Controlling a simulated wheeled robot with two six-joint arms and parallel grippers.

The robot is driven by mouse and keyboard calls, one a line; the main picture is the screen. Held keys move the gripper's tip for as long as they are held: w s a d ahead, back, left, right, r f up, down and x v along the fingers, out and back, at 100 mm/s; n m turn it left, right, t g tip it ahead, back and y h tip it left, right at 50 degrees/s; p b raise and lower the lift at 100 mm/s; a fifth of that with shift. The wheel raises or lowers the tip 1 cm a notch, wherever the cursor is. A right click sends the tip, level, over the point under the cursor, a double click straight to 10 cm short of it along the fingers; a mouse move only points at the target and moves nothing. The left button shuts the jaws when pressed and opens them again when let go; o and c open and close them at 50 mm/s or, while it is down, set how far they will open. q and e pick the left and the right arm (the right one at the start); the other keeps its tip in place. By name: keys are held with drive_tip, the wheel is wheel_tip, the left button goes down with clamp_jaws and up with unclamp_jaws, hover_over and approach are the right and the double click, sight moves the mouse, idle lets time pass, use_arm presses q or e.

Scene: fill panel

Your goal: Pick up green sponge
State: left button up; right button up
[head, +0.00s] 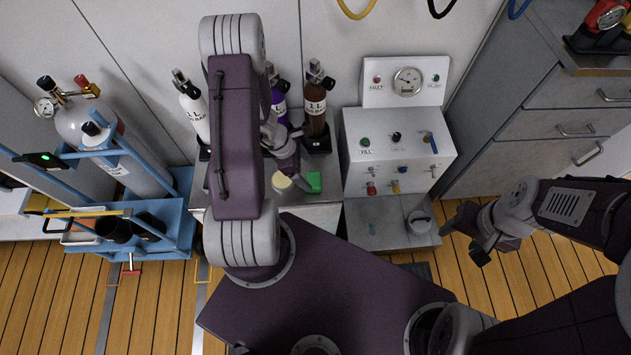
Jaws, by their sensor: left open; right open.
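The green sponge (313,182) lies on a grey bench top (322,219), just right of a pale round item (281,181). My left gripper (301,184) is open, pointing down close above the sponge's left side; part of the sponge may be hidden by it. I cannot tell whether it touches the sponge. My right gripper (462,240) is open and empty, out over the right side near the fill panel's lower shelf.
Purple (279,103), brown (315,112) and white (196,113) bottles stand behind the sponge. The white fill panel (398,150) is to the right. A blue cart (175,225) with a grey cylinder (120,150) is at left. Grey drawers (550,125) stand at far right.

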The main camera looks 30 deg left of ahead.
sight(315, 179)
use_arm(q)
drive_tip(key=shift+b+x, duration=0.3)
drive_tip(key=shift+x, duration=0.8)
use_arm(e)
drive_tip(key=shift+f, duration=0.65)
